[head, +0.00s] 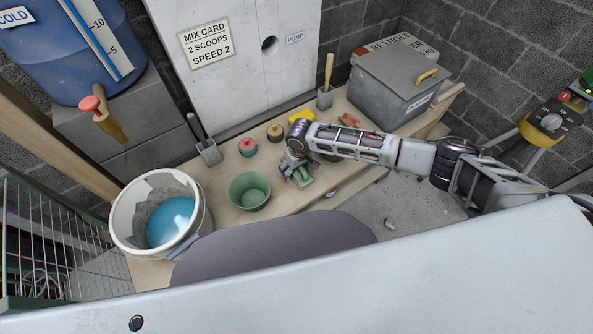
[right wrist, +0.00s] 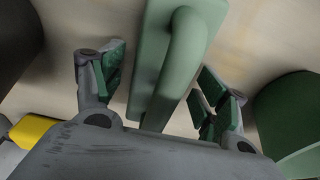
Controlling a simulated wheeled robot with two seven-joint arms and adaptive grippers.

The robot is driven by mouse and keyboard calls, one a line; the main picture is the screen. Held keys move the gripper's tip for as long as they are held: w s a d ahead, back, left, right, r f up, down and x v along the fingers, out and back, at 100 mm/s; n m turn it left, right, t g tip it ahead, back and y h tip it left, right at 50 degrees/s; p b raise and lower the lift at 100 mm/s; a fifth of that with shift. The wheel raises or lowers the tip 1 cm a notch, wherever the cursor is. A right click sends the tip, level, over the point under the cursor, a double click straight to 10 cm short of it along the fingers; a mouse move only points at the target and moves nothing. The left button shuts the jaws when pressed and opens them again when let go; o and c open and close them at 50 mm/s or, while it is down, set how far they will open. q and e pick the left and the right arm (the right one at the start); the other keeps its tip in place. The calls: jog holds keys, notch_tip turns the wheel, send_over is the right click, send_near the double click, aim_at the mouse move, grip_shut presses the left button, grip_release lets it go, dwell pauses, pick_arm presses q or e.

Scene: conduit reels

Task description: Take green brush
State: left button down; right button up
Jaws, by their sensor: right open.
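The green brush (right wrist: 190,50) shows in the right wrist view as a flat pale-green block with a raised handle along it, lying on the bench. My right gripper (right wrist: 160,90) is open, with one finger on each side of the handle and a visible gap on both sides. In the head view my right gripper (head: 299,168) is low over the bench, right of the green bowl, and the green brush (head: 303,179) is partly hidden under it. My left gripper is not in view.
The green bowl (head: 250,191) stands close left of the gripper, and a white bucket with blue liquid (head: 171,221) is farther left. Small red (head: 248,147) and tan (head: 275,132) pots and a yellow item (head: 302,117) lie behind. A grey lidded box (head: 392,95) stands back right.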

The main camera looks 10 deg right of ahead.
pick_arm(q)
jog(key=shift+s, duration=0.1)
pick_arm(e)
jog(key=shift+c, duration=0.3)
jog(key=c, duration=1.1)
jog(key=shift+r, duration=0.1)
